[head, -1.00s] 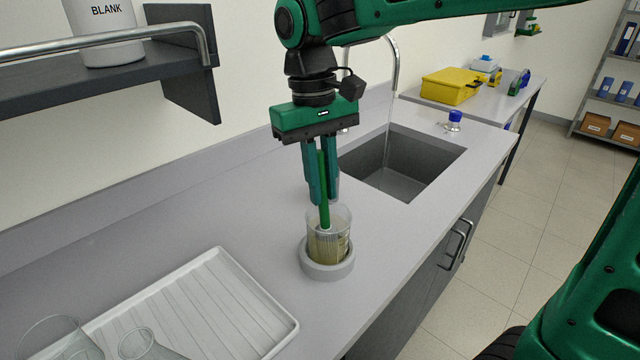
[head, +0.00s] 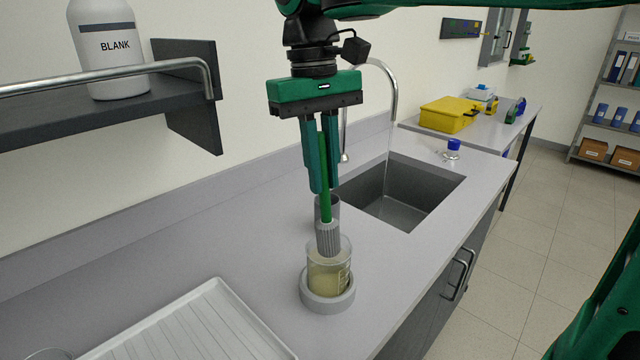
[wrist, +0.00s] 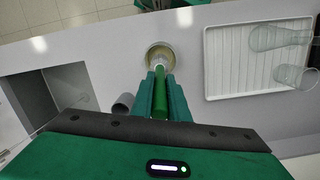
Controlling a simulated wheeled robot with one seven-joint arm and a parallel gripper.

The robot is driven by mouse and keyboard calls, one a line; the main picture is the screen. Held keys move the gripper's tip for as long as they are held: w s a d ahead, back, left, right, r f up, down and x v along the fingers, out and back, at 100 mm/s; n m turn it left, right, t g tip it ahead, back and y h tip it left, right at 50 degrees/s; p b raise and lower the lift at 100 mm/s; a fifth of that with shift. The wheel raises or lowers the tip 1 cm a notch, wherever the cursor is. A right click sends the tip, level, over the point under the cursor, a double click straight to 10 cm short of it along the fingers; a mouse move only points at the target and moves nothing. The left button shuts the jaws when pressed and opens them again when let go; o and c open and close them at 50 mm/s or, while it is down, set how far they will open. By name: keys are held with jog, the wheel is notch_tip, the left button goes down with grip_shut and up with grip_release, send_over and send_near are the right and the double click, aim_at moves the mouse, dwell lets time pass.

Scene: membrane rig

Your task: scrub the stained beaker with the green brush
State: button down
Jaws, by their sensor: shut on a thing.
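The stained beaker (head: 328,276) stands upright in a grey ring holder (head: 327,301) on the bench. Its glass is clear, with a yellowish-brown stain or content in its lower part. My gripper (head: 321,190) is shut on the green brush (head: 326,178) and holds it upright above the beaker. The brush's grey bristle head (head: 328,238) is at the beaker's mouth, its lower end at or just inside the rim. In the wrist view the green handle (wrist: 160,100) runs between the fingers towards the beaker (wrist: 160,54).
A grey cup (head: 326,207) stands behind the brush, near the sink (head: 410,200). A white ribbed drying tray (head: 195,325) lies front left; the wrist view shows glassware (wrist: 280,38) on it. A dark shelf (head: 110,105) carries a bottle labelled BLANK (head: 106,50).

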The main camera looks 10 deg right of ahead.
aim_at(323, 141)
jog(key=shift+r, duration=3.5)
